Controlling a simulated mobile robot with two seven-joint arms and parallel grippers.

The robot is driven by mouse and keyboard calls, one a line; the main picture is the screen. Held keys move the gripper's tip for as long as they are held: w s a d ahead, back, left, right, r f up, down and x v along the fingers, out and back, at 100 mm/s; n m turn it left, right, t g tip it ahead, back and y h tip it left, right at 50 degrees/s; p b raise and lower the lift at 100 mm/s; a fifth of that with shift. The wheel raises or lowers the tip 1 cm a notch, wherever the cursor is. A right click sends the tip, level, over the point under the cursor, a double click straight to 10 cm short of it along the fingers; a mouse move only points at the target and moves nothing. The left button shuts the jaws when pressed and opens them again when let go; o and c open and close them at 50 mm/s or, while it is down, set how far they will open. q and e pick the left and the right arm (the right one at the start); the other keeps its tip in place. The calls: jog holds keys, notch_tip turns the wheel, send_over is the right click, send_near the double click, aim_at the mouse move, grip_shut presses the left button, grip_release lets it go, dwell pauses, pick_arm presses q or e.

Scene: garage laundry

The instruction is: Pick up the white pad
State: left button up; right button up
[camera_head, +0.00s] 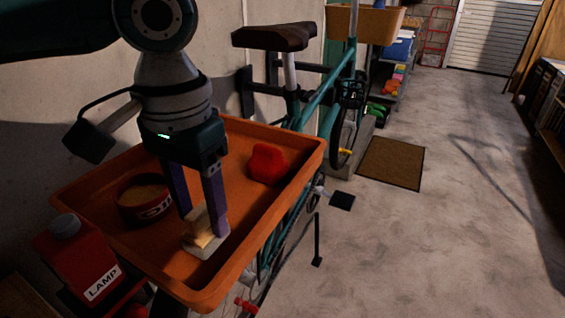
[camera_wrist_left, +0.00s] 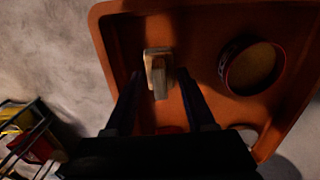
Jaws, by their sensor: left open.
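The white pad (camera_head: 208,248) lies flat on the floor of the orange tray (camera_head: 262,232), near its front edge. A tan wooden-looking piece (camera_head: 201,228) sits on top of it. In the left wrist view the pad (camera_wrist_left: 148,53) shows as a pale edge around the wooden piece (camera_wrist_left: 159,76), ahead of the fingers. My left gripper (camera_head: 203,220) points down into the tray with its fingers apart, above and around the wooden piece. It also shows open in the left wrist view (camera_wrist_left: 159,80). I cannot tell whether either finger touches it. My right gripper is not in view.
A dark round tin (camera_head: 145,203) stands in the tray left of the gripper. A red lumpy object (camera_head: 268,163) lies at the tray's back right. A red lamp-fuel container (camera_head: 84,262) stands outside the front left edge. A bicycle (camera_head: 325,105) stands behind; floor at right is clear.

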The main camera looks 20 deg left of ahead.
pick_arm(q)
grip_shut()
dwell(0.3)
dwell(0.3)
